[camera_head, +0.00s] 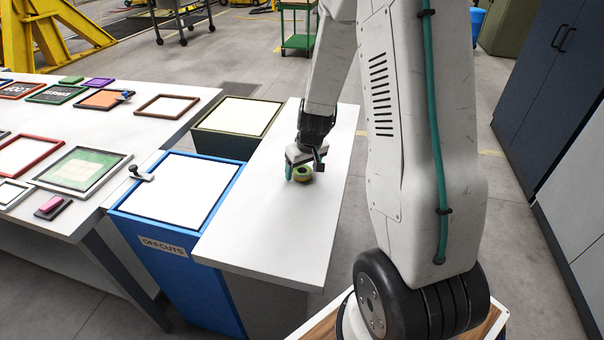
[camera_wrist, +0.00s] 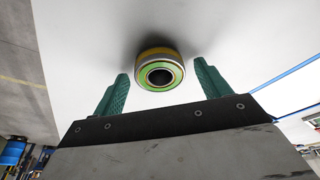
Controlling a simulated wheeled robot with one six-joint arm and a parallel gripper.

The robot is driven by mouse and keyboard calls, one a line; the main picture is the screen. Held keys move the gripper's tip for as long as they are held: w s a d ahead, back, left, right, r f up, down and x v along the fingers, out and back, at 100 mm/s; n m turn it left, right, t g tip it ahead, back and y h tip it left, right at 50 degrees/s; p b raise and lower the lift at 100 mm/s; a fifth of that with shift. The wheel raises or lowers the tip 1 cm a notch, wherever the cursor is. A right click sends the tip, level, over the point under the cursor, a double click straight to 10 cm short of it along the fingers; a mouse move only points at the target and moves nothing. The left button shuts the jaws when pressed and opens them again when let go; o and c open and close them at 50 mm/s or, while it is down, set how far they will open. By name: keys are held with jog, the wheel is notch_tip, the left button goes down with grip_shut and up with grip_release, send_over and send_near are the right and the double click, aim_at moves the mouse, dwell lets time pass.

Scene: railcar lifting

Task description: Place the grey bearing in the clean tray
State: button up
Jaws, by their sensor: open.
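A small ring-shaped part (camera_head: 303,174) stands on the white bench, with a green face, a yellow-brown rim and a dark centre hole. In the wrist view the ring (camera_wrist: 146,83) sits between and slightly beyond the fingertips. I see no plainly grey bearing; this ring is the only bearing-like thing. My gripper (camera_head: 306,167) is open, pointing down at the ring. Its two green fingers (camera_wrist: 161,70) are apart on either side with gaps, not closed on it. Several shallow framed trays lie on the left table; I cannot tell which is the clean tray.
The white bench (camera_head: 270,225) is otherwise bare. A blue bin labelled OFFCUTS (camera_head: 170,243) and a dark green bin (camera_head: 205,143) stand to its left. The left table (camera_head: 110,165) holds several coloured frames. Dark cabinets (camera_head: 548,90) stand at the right.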

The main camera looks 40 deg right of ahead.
jog(key=c, duration=1.4)
jog(key=shift+o, duration=0.2)
jog(key=shift+r, duration=0.15)
